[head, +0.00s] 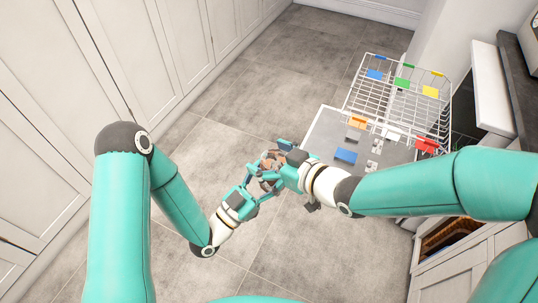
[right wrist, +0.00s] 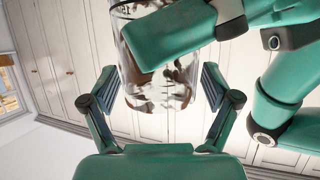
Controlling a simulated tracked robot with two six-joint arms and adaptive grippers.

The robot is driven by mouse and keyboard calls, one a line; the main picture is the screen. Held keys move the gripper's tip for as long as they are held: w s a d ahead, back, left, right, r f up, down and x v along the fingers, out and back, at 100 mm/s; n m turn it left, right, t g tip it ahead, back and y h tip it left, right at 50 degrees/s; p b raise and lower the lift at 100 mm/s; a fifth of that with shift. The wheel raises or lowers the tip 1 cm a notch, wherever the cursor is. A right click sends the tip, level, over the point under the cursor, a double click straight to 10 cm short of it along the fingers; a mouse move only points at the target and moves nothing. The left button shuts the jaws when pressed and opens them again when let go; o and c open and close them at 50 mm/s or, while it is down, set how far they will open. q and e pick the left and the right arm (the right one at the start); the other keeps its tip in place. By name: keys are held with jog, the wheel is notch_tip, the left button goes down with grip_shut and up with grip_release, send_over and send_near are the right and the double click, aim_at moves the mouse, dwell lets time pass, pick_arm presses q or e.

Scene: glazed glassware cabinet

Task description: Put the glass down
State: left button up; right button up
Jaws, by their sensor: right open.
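A clear glass (head: 271,159) is in the air where my two grippers meet, mostly covered by them in the head view. In the right wrist view the glass (right wrist: 172,97) lies between the two dark finger pads of my right gripper (right wrist: 160,88), which is open with gaps on both sides. My left gripper (head: 258,180) reaches the glass from the lower left, and a teal part of it crosses the glass in the right wrist view. The left gripper holds the glass. My right gripper (head: 276,166) comes in from the right.
A white wire rack (head: 395,88) with coloured clips stands at the upper right, by a grey surface (head: 325,137) with small coloured pieces. Pale cabinet doors (head: 140,50) line the left. A dark worktop (head: 510,90) is at the right edge. The grey tiled floor (head: 240,100) is clear.

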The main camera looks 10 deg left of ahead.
jog(key=c, duration=1.3)
pick_arm(q)
jog(key=o, duration=1.4)
pick_arm(e)
jog(key=shift+c, duration=0.5)
